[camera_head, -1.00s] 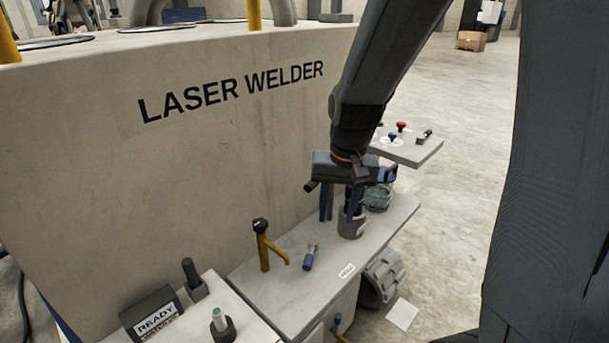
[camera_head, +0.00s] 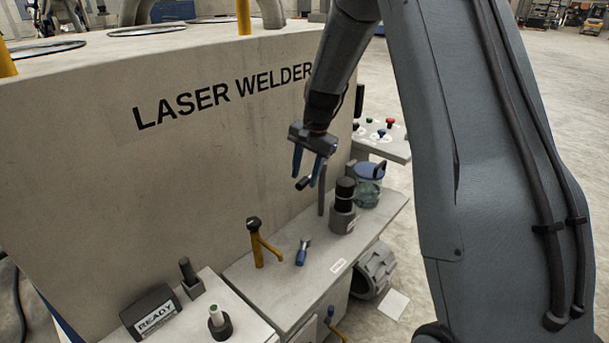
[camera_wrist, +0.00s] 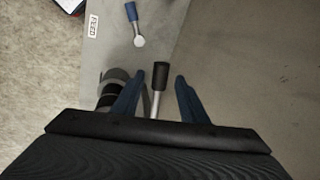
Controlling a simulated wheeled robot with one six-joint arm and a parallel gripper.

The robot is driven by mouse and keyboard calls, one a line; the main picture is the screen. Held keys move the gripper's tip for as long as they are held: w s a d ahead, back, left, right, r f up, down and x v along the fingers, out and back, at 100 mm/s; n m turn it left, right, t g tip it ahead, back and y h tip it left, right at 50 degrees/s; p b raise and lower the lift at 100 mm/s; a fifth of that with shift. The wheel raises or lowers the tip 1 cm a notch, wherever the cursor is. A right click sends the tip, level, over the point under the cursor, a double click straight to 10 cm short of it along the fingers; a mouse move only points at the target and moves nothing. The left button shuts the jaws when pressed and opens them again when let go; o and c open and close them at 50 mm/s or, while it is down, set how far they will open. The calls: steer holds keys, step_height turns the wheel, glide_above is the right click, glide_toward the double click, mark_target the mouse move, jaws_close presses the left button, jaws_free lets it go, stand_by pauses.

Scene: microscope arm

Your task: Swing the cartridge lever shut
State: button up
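A lever with a black grip (camera_head: 303,184) stands out from a thin grey post (camera_head: 321,192) beside the welder. It is probably the cartridge lever; I see no label on it. In the wrist view its black grip (camera_wrist: 160,75) and metal rod lie between my fingers, with a gap on both sides. My gripper (camera_head: 305,176) is open, its blue fingers pointing down around the grip. It also shows open in the wrist view (camera_wrist: 158,82). A black-topped cylinder (camera_head: 345,190) stands in a grey holder just right of the post.
A blue-lidded jar (camera_head: 368,185) stands behind the cylinder. A yellow lever (camera_head: 256,245) and a small blue-handled tool (camera_head: 302,253) are nearer on the grey bench (camera_head: 275,285). The LASER WELDER body (camera_head: 210,160) walls off the left. A button panel (camera_head: 385,145) is behind.

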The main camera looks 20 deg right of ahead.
steer(key=shift+w+a+f, duration=0.1)
steer(key=shift+f, duration=0.65)
jaws_close()
